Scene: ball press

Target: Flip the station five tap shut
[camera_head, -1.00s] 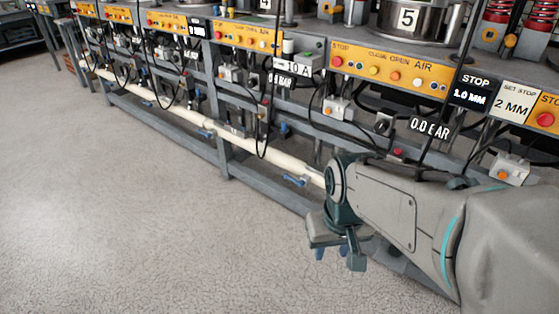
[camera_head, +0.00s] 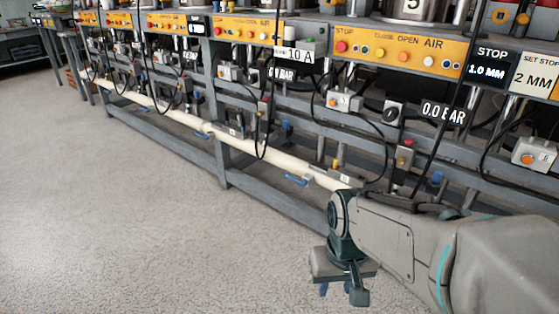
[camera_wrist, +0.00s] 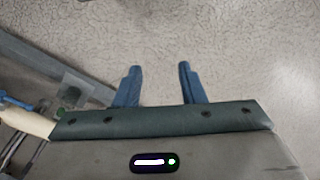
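A cream pipe (camera_head: 262,155) runs low along the row of press stations. A blue tap lever (camera_head: 298,180) sits on it near my arm, below the station marked 5 (camera_head: 412,6); I cannot tell surely whether it is that station's tap or its exact angle. In the wrist view a blue lever (camera_wrist: 14,103) shows at the left edge beside the cream pipe end (camera_wrist: 28,123). My gripper (camera_head: 340,291) is in front of the frame, low over the floor. In the wrist view its two blue fingers (camera_wrist: 158,68) are apart, with only floor between them.
Grey frame rails (camera_head: 275,198) run along the stations at floor height. Station five's orange button panel (camera_head: 400,52) and a 0.0 BAR display (camera_head: 443,114) are above. Black cables (camera_head: 262,140) hang in front. The speckled floor (camera_head: 130,230) to the left is clear.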

